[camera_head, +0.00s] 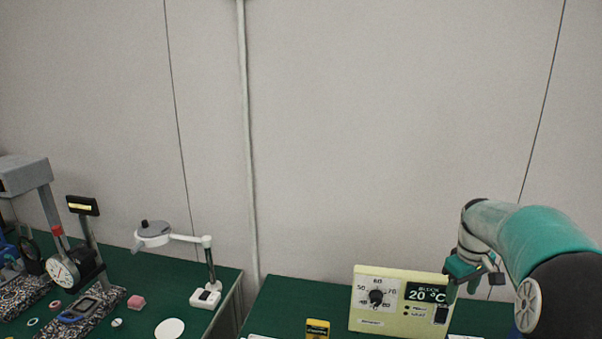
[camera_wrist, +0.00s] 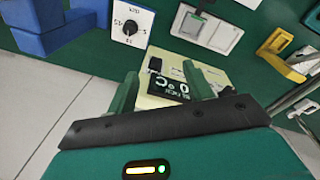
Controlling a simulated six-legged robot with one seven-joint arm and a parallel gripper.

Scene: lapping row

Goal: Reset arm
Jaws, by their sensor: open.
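My arm comes in from the right in the head view, with my gripper (camera_head: 472,280) in front of the right part of a cream control box (camera_head: 376,314). The box has a dial and a dark display reading 20 °C. In the wrist view my gripper (camera_wrist: 163,92) is open, its two green fingers apart. The cream box (camera_wrist: 160,102) shows between and beyond them, its display partly visible. I cannot tell how far the fingertips are from the box. I see nothing held.
A yellow-black item (camera_head: 317,329) stands left of the box. A gap separates the green benches. The wall above is bare except for a vertical pipe (camera_head: 247,140).

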